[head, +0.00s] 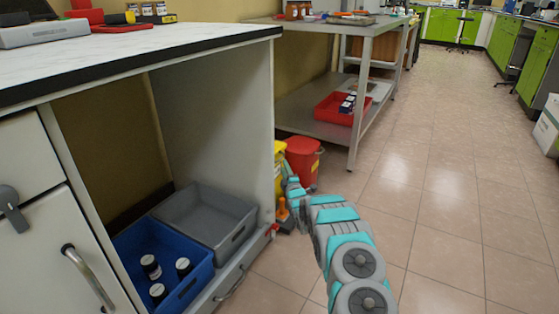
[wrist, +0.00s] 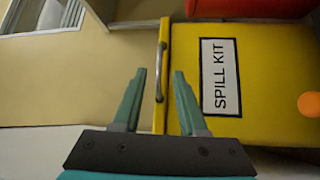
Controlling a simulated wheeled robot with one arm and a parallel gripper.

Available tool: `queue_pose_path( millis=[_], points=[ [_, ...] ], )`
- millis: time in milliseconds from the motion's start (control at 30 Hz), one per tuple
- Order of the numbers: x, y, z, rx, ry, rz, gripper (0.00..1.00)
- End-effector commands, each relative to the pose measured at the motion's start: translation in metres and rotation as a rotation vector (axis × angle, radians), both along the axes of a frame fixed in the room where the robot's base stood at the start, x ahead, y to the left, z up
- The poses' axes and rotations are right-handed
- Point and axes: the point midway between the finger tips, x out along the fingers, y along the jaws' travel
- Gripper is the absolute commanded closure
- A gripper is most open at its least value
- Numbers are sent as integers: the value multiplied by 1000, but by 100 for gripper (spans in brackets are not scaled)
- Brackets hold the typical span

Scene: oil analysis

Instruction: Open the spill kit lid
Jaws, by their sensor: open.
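The yellow spill kit (head: 279,160) stands on the floor beside the bench's end panel, mostly hidden behind it. In the wrist view the kit (wrist: 270,70) fills the right side, turned sideways, with a white "SPILL KIT" label (wrist: 219,77). A yellow lid edge (wrist: 162,30) with a metal handle (wrist: 160,65) runs along its left side. My gripper (wrist: 160,75) is open and empty, and the handle shows between its fingertips. I cannot tell whether the fingers touch it. The lid looks shut. In the head view my gripper (head: 291,190) is low, in front of the kit.
A red bin (head: 303,160) stands right beside the kit. A small orange object (head: 283,211) stands on the floor close to my gripper. The bench shelf holds a blue crate (head: 190,285) with bottles and a grey crate (head: 235,210). The tiled floor to the right is free.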

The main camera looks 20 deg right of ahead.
Motion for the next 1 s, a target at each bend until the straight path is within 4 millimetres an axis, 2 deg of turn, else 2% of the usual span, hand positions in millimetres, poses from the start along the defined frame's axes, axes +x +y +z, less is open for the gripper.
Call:
queue_pose_path(
  millis=[600, 1000],
  points=[
    [49, -6, 6, 2, -2, 0, 58],
    [64, -8, 9, 3, 0, 0, 58]
  ],
)
